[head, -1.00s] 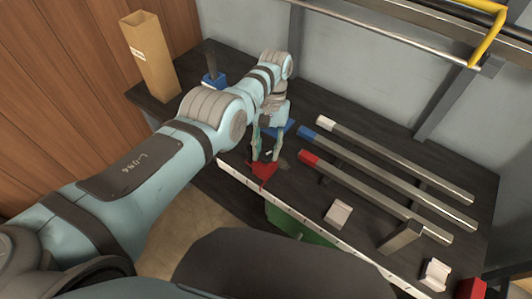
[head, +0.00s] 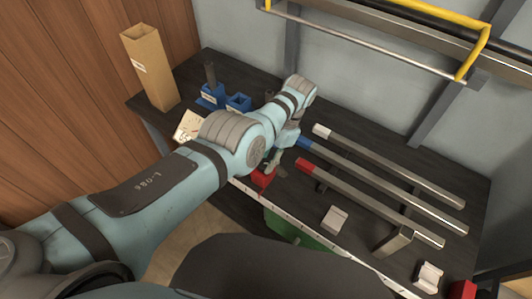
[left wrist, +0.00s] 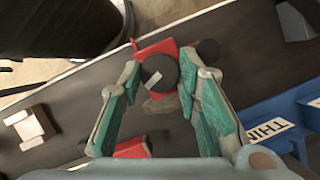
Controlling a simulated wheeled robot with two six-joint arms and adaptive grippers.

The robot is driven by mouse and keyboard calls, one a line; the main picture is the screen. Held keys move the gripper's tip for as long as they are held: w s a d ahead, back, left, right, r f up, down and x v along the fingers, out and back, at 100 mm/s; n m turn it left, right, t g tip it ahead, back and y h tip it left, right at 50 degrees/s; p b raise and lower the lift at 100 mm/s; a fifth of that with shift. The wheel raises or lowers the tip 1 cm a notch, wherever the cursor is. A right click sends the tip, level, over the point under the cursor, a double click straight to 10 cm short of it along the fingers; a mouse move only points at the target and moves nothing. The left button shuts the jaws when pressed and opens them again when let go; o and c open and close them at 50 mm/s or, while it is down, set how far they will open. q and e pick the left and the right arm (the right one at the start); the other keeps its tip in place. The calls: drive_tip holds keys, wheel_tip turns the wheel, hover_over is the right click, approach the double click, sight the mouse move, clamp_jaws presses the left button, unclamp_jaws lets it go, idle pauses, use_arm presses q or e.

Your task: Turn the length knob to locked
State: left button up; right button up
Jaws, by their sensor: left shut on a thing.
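The length knob (left wrist: 160,73) is a dark round knob with a pale mark on its face, mounted on a red block (left wrist: 153,47). The red block also shows in the head view (head: 262,179), near the bench's front edge. My left gripper (left wrist: 162,62) is shut on the knob, with one green-padded finger on each side of it. In the head view my left gripper (head: 274,160) reaches down to the red block, and the knob is hidden there. The pale mark lies slanted in the left wrist view. My right gripper is not in view.
Three metal bars with white, blue and red ends (head: 375,202) lie to the right on the dark bench. Blue holders (head: 238,103), a pale card (head: 187,126) and a tall cardboard box (head: 150,68) are at the left. A pale block (head: 335,219) sits near the front edge.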

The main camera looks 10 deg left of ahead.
use_arm(q)
drive_tip(key=shift+s+r+m+y+p, duration=0.15)
drive_tip(key=shift+m+y+p, duration=0.15)
drive_tip(key=shift+m+p, duration=0.7)
drive_tip(key=shift+m+t+p, duration=0.45)
drive_tip(key=shift+m+t, duration=0.05)
drive_tip(key=shift+m, duration=0.1)
drive_tip(key=o, duration=1.1)
drive_tip(key=shift+f, duration=0.2)
drive_tip(key=v, duration=0.7)
drive_tip(key=shift+d+r, duration=0.15)
drive_tip(key=shift+r, duration=0.1)
